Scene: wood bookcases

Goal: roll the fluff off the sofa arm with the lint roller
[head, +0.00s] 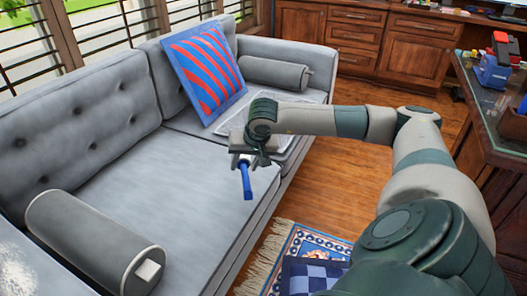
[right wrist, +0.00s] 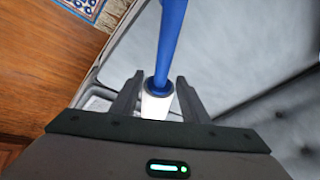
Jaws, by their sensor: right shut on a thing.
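The lint roller (head: 247,182) has a blue handle that points down from my right gripper (head: 243,162) in the head view. In the right wrist view, my right gripper (right wrist: 158,98) has its two fingers on either side of the roller's white part (right wrist: 156,107), with the blue shaft (right wrist: 170,40) reaching away. The gripper is shut on the roller, above the front of the grey sofa seat (head: 180,180). White fluff (head: 14,272) lies on the grey sofa arm at the lower left corner, cut by the picture edge. The gripper is well apart from it. My left gripper is out of view.
A grey bolster (head: 95,240) lies beside the fluffy arm. A red and blue striped cushion (head: 203,68), another bolster (head: 273,73) and a flat pale tray-like thing (head: 225,127) are at the far end. A patterned rug (head: 305,245) lies on the floor; a desk (head: 490,105) stands right.

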